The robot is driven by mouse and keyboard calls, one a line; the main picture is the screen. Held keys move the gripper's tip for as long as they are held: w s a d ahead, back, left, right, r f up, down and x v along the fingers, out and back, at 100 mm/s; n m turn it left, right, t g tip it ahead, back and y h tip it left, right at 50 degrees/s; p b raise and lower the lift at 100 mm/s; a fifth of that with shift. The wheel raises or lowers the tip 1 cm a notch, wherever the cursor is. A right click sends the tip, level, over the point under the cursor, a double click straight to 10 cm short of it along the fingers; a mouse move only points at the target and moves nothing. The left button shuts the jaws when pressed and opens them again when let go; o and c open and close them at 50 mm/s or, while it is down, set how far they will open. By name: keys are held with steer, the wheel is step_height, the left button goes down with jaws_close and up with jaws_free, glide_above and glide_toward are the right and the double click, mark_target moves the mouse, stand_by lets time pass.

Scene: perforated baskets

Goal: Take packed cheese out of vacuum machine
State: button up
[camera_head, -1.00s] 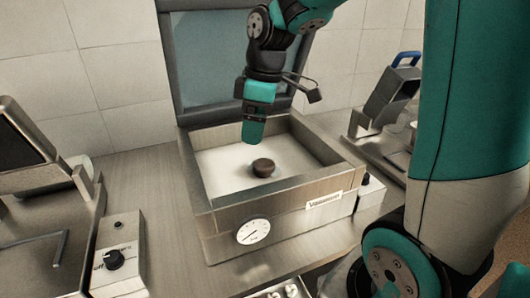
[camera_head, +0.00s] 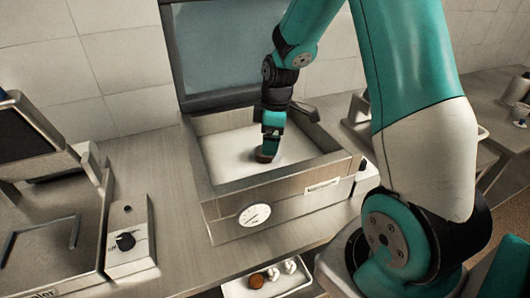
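The vacuum machine (camera_head: 285,200) stands on the counter with its lid (camera_head: 215,45) raised at the back and a dial on its front. Its chamber has a white floor (camera_head: 228,157). The packed cheese (camera_head: 264,157), a small round brown piece, lies on that floor and shows only as a brown edge under my gripper. My gripper (camera_head: 267,153) points down inside the chamber, right at the cheese, and covers most of it. The fingertips are too small and hidden to tell whether they are closed on it.
A second machine (camera_head: 50,200) with a knob box (camera_head: 130,240) stands at the left. A white tray (camera_head: 268,285) below the front edge holds a brown round piece (camera_head: 257,280) and white pieces. Another machine stands at the right, partly behind my arm. The chamber walls surround my gripper.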

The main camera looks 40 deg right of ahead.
steer(key=f, duration=0.1)
steer(key=f+p, duration=0.1)
steer(key=f, duration=0.1)
steer(key=a+f, duration=0.1)
steer(key=shift+w+f, duration=0.35)
steer(key=shift+f, duration=0.05)
steer(key=c, duration=1.1)
steer(key=shift+r, duration=0.15)
